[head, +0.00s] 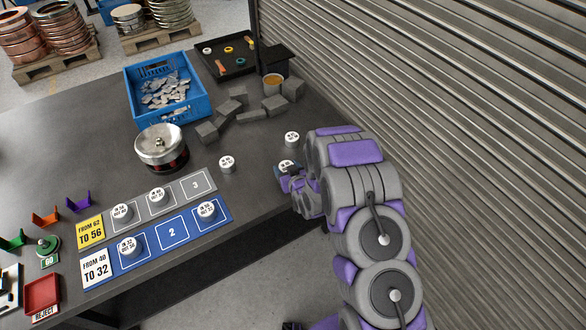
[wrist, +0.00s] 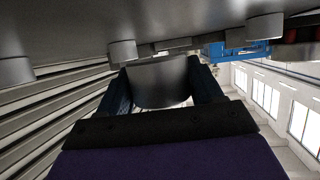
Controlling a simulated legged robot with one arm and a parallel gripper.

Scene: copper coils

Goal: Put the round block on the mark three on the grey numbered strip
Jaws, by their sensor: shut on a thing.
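My gripper (head: 287,174) is shut on a round block (head: 285,166), a grey cylinder with a white printed top, at the right side of the table. The wrist view shows the block (wrist: 161,82) between my two dark fingers (wrist: 160,88); I cannot tell whether it touches the table. The grey numbered strip (head: 177,205) lies to the left, with a yellow "FROM 62 TO 56" label. Its mark three (head: 197,184) is bare. Round blocks stand on its other two places, one at the left (head: 121,211) and one in the middle (head: 157,195).
A blue strip (head: 190,234) in front carries two blocks; its mark two is bare. Loose round blocks stand between gripper and strip (head: 227,164) and behind my gripper (head: 292,138). A metal-lidded pot (head: 161,147), blue crate (head: 130,89) and grey bars (head: 207,132) stand behind.

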